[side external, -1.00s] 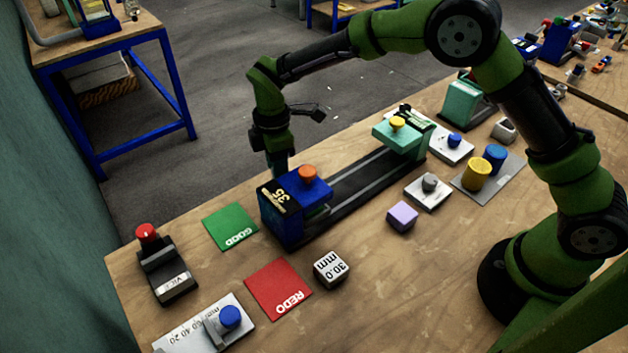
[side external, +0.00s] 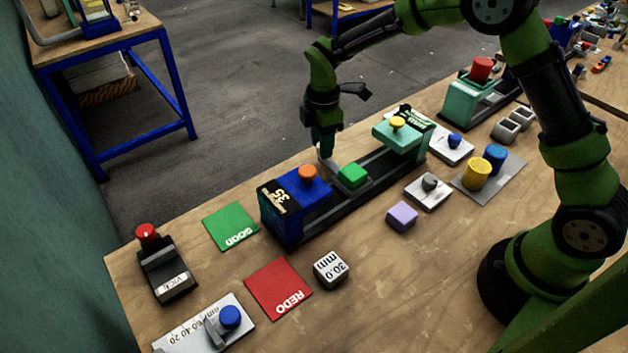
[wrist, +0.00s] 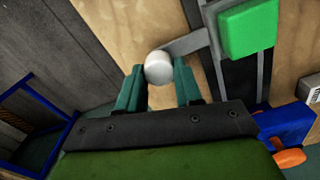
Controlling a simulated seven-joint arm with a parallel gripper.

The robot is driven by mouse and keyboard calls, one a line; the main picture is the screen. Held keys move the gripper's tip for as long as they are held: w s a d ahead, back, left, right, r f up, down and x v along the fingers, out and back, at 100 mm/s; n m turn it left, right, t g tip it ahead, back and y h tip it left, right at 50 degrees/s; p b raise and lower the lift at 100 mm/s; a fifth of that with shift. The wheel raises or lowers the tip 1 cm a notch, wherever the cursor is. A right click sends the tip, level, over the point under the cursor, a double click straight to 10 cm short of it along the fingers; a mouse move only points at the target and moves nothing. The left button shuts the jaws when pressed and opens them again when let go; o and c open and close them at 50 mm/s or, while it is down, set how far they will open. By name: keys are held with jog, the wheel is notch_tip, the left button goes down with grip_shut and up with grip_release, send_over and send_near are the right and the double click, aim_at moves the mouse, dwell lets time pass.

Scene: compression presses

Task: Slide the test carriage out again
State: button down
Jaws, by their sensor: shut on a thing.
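The test carriage (side external: 368,187) is a grey plate on a dark rail (side external: 380,172), carrying a green block (side external: 352,175). It stands clear of the blue press head (side external: 309,188), between it and the teal block with a yellow knob (side external: 398,136). A grey side arm (wrist: 188,43) joins it to a round white knob (wrist: 159,66) in the wrist view. My gripper (side external: 326,153) is on the rail's far side, pointing down. In the wrist view, my gripper (wrist: 158,82) has its two teal fingers shut on the white knob. The green block (wrist: 247,28) also shows there.
A green GOOD mat (side external: 230,226) and a red REDO mat (side external: 278,288) lie near the blue press. A white 30.0 mm block (side external: 331,269) and a purple block (side external: 402,218) stand in front of the rail. A red-topped switch box (side external: 165,270) is at left.

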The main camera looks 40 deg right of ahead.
jog(key=shift+r, duration=0.1)
jog(key=c, duration=0.7)
grip_release()
jog(key=shift+c, duration=0.2)
notch_tip(320, 180, up, 17)
